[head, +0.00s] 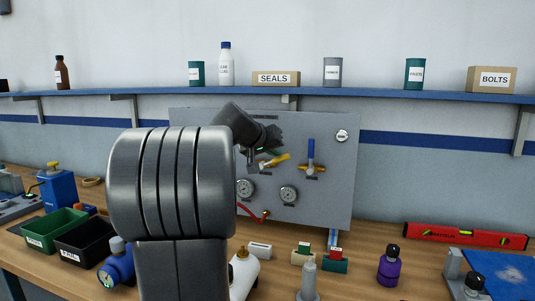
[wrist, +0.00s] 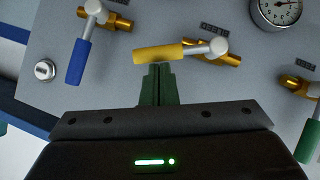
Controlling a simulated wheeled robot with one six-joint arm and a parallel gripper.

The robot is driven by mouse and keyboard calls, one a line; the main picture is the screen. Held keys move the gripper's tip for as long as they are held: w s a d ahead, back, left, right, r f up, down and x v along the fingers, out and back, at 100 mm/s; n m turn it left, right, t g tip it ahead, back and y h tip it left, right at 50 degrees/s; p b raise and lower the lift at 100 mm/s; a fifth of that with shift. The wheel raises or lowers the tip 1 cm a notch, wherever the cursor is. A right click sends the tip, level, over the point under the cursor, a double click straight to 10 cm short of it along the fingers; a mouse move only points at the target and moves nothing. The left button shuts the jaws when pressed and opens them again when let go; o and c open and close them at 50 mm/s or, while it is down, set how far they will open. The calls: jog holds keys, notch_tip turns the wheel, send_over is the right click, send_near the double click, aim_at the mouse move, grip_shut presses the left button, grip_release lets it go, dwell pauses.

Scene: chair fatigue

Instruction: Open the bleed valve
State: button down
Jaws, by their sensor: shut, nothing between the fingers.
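A grey panel (head: 325,205) on the bench carries several lever valves with brass bodies. A yellow lever (head: 276,161) lies nearly level across its valve, and in the wrist view (wrist: 158,53) it sits right at my fingertips. A blue lever (head: 311,149) stands upright to its right. A red lever (head: 250,211) is low on the panel, and a green lever (wrist: 311,140) shows in the wrist view.
Two gauges (head: 289,195) sit on the panel below the levers. A black bin (head: 84,240), a purple bottle (head: 389,265) and a red level (head: 465,236) are on the bench. A blue shelf (head: 370,98) runs above. My arm hides the panel's left part.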

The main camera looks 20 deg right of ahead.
jog(key=shift+s+d+f+m+t+y+b, duration=0.3)
jog(key=shift+d+f+m+y, duration=0.1)
jog(key=shift+f+m+y, duration=0.15)
jog(key=shift+s+d+f+m+t+y+b, duration=0.2)
jog(key=shift+d+f+m+t+y+b, duration=0.15)
jog(key=shift+f+m+y, duration=0.15)
jog(key=shift+s+d+f, duration=0.1)
jog(key=shift+f, duration=0.15)
jog(key=shift+f, duration=0.1)
jog(key=w+d+r+p+v, duration=0.1)
jog(key=r+p+v, duration=0.1)
jog(key=v, duration=1.1)
jog(key=shift+d+r, duration=0.25)
jog(key=shift+w, duration=0.1)
